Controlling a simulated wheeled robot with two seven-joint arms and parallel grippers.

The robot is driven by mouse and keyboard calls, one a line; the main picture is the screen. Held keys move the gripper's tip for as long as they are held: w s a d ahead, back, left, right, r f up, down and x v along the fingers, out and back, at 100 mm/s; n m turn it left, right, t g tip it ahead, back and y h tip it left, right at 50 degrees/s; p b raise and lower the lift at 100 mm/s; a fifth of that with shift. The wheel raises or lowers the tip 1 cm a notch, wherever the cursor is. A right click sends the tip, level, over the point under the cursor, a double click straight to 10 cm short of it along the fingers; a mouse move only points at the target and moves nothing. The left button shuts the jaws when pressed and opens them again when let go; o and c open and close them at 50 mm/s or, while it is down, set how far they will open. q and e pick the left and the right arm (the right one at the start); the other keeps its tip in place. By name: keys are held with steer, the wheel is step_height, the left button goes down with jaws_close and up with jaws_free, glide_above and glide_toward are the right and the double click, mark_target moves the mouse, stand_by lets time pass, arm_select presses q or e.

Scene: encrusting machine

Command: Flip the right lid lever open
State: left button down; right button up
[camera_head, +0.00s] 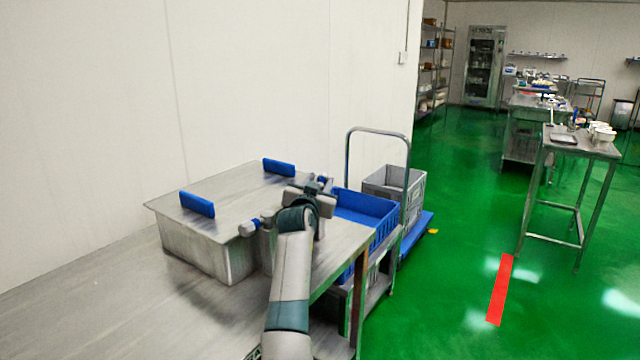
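A metal box with a flat lid (225,190) stands on the steel table. Two blue bars stand up on the lid, one at left (197,204) and one at the back right (279,167). A second small blue end (322,179) shows at the box's right, beside my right gripper (318,188). My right arm reaches up from the bottom and hides part of the box's right side. Whether the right gripper's fingers are apart, or touch that blue end, cannot be told. My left gripper is out of view.
A blue crate (375,208) and a grey crate (410,182) stand right of the table by a metal cart handle (348,150). A white wall is close behind the box. The table's left part (90,290) is clear, and green floor lies open to the right.

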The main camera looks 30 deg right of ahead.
mark_target(323, 181)
steer(key=shift+r, duration=0.1)
steer(key=shift+r, duration=0.6)
steer(key=r, duration=0.3)
steer(key=shift+s+d+r, duration=0.15)
steer(key=shift+s+d, duration=0.1)
steer(key=shift+s, duration=0.15)
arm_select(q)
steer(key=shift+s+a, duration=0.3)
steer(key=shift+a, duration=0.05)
arm_select(e)
steer(key=s+d+r, duration=0.5)
steer(key=s+r, duration=0.1)
steer(key=s, duration=0.3)
steer(key=shift+s+r, duration=0.15)
steer(key=shift+s, duration=0.1)
